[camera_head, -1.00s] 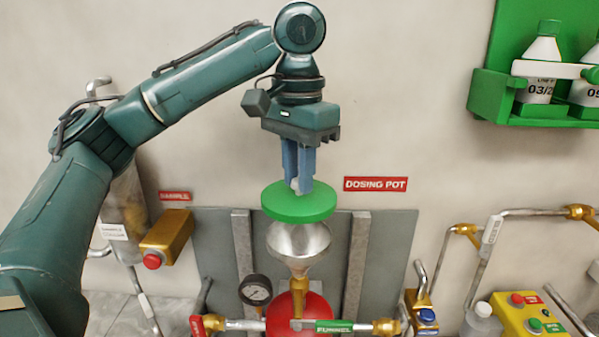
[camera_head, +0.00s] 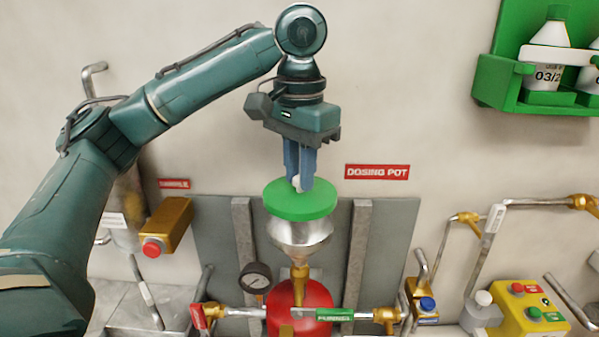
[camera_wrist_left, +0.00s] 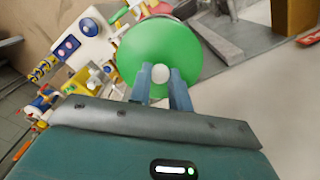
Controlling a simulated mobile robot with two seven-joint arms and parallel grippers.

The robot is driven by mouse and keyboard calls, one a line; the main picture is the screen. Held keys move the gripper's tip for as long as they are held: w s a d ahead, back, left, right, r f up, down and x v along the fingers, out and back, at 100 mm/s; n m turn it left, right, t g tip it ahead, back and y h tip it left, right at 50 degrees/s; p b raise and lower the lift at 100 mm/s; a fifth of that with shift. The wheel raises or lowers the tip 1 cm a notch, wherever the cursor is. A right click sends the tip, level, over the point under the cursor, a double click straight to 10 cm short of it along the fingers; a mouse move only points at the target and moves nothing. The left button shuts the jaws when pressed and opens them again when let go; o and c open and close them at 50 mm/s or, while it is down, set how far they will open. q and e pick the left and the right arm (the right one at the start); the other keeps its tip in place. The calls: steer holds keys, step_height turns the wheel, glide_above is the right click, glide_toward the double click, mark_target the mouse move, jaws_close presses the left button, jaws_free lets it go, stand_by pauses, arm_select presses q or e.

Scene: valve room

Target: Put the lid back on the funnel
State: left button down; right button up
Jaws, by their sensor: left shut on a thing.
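The green round lid (camera_head: 299,201) is at the top of the silver funnel (camera_head: 301,236), level and centred over its mouth. In the head view its underside meets the funnel's rim, with no clear gap showing. My left gripper (camera_head: 299,183) points down and is shut on the lid's pale knob (camera_head: 297,184). In the left wrist view the green lid (camera_wrist_left: 160,52) lies beyond the fingertips, with the white knob (camera_wrist_left: 160,74) between the fingers. The lid hides the funnel's mouth. My right gripper is in neither view.
Below the funnel are a red pot (camera_head: 300,297), a pressure gauge (camera_head: 256,279) and pipes with a green-tagged valve handle (camera_head: 333,315). A brass box with a red button (camera_head: 165,228) is at left. A green bottle rack (camera_head: 507,84) hangs at upper right.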

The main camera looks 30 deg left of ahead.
mark_target(299, 194)
arm_select(q)
step_height(299, 194, up, 2)
steer(key=shift+r, duration=0.1)
steer(key=shift+f, duration=3.1)
steer(key=shift+f, duration=0.2)
stand_by(0.3)
steer(key=c, duration=1.2)
jaws_free()
steer(key=shift+o, duration=0.5)
steer(key=o, duration=0.4)
steer(key=shift+r, duration=0.15)
